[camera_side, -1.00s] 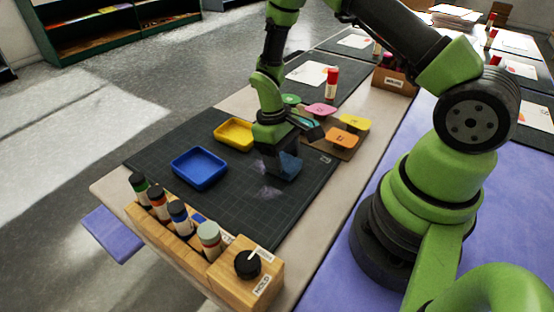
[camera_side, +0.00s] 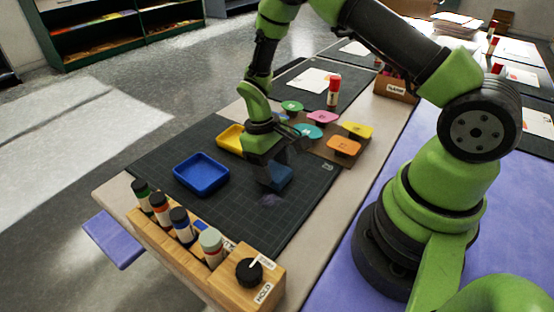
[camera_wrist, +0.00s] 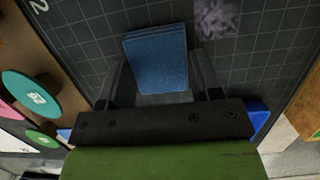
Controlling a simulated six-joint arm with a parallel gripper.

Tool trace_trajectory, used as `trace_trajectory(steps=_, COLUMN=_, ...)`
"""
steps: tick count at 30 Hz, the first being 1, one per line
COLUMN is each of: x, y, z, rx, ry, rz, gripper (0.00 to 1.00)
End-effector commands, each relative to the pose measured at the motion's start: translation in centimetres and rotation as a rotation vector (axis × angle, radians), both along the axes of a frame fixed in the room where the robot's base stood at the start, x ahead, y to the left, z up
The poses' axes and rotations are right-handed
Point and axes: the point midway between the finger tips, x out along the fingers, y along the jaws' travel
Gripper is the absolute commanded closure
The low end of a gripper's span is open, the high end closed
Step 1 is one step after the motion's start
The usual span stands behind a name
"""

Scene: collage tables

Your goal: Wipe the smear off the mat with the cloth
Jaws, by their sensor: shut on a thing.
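The blue cloth (camera_side: 274,176) is a folded pad at the tip of my gripper (camera_side: 268,166), low over the dark gridded mat (camera_side: 240,214). In the wrist view the cloth (camera_wrist: 157,58) sits between the two fingers of my gripper (camera_wrist: 160,88), which is shut on it. I cannot tell for sure whether the cloth touches the mat. The smear (camera_side: 269,200) is a faint greyish-purple patch on the mat just in front of the cloth. In the wrist view the smear (camera_wrist: 217,19) lies beside the cloth, to its upper right.
A blue tray (camera_side: 201,187) and a yellow tray (camera_side: 229,141) are on the mat left of my gripper. A wooden rack (camera_side: 190,242) of several bottles lines the front edge. Several coloured discs stand on a brown board (camera_side: 328,160) at the right. The mat's front area is clear.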

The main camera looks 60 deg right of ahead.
Motion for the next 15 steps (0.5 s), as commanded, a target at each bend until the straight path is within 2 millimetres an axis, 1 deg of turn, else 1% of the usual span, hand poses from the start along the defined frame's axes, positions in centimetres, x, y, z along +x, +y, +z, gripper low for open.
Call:
trace_trajectory(steps=5, x=0.0, y=0.6, z=0.0, rx=0.000, ry=0.000, rz=0.001, gripper=0.64)
trace_trajectory(steps=12, x=0.0, y=2.4, z=-0.1, rx=0.001, ry=0.000, rz=0.003, gripper=0.64)
trace_trajectory(steps=15, x=-0.1, y=2.9, z=-0.2, rx=0.000, ry=0.001, rz=0.000, gripper=0.64)
